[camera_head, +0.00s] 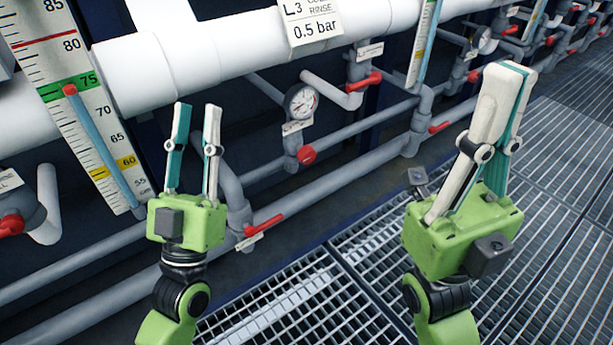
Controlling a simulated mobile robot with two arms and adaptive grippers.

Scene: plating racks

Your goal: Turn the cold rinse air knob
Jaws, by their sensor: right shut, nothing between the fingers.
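A white sign (310,20) on the white pipe reads "L3", "RINSE" and "0.5 bar"; its middle line is partly cut off at the top. Below it is a round pressure gauge (301,101) with a small tag. A round red knob (308,155) sits on the grey pipework just under the gauge. My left gripper (196,112) is open and empty, pointing up, left of the gauge and the knob and apart from them. My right gripper (512,78) is shut and empty, pointing up, well right of the knob.
Red lever handles show on the pipes, one right of the gauge (364,82) and one low near my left gripper (264,226). Metal floor grating (320,285) lies in front.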

